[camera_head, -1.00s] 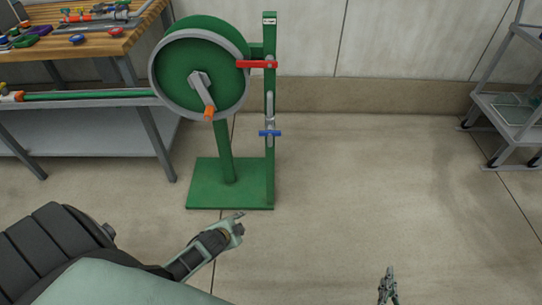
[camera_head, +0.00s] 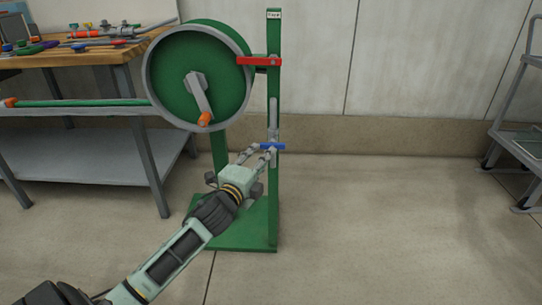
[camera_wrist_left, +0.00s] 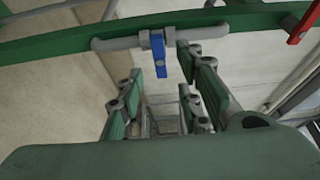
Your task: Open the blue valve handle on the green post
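The blue valve handle (camera_head: 273,147) sits crosswise on a thin grey pipe (camera_head: 273,118) along the green post (camera_head: 274,200). My left gripper (camera_head: 259,153) reaches up to the handle from the lower left. In the left wrist view, its fingers (camera_wrist_left: 167,75) are open. The blue handle (camera_wrist_left: 159,58) shows in the gap between the fingertips, nearer the left ones, and the grip is not closed on it. I cannot tell whether a fingertip touches it. My right gripper is out of view.
A red handle (camera_head: 259,61) sits higher on the post, and also shows in the left wrist view (camera_wrist_left: 303,24). A green reel (camera_head: 192,75) with an orange-tipped crank (camera_head: 203,119) is close on the left. A workbench (camera_head: 140,47) stands farther left.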

